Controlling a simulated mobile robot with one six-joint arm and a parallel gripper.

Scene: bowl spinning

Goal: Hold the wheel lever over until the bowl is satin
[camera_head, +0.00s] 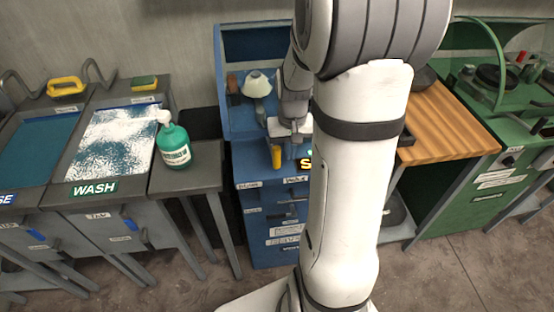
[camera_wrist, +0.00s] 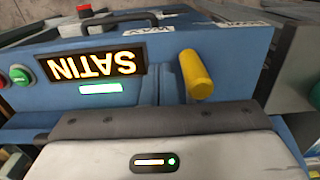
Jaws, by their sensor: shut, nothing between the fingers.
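The yellow wheel lever (camera_head: 277,158) sticks out from the front of the blue wheel cabinet (camera_head: 262,222). In the wrist view the lever (camera_wrist: 197,75) stands just beyond my gripper (camera_wrist: 165,122), tilted slightly. My gripper (camera_head: 290,130) is shut and empty beside the lever; I cannot tell whether they touch. A lit sign (camera_wrist: 92,65) reads SATIN, upside down in the wrist view, with a lit green bar (camera_wrist: 101,88) beside it. A pale cone-shaped bowl (camera_head: 257,84) sits in the cabinet's upper bay; its finish is too small to judge.
Red (camera_wrist: 22,75) and green buttons sit on the panel. Left of the cabinet are a green pump bottle (camera_head: 174,147) on a grey stand and a foamy WASH basin (camera_head: 112,140). A wooden-topped bench (camera_head: 445,120) and green machine (camera_head: 500,150) stand right. My arm hides the middle.

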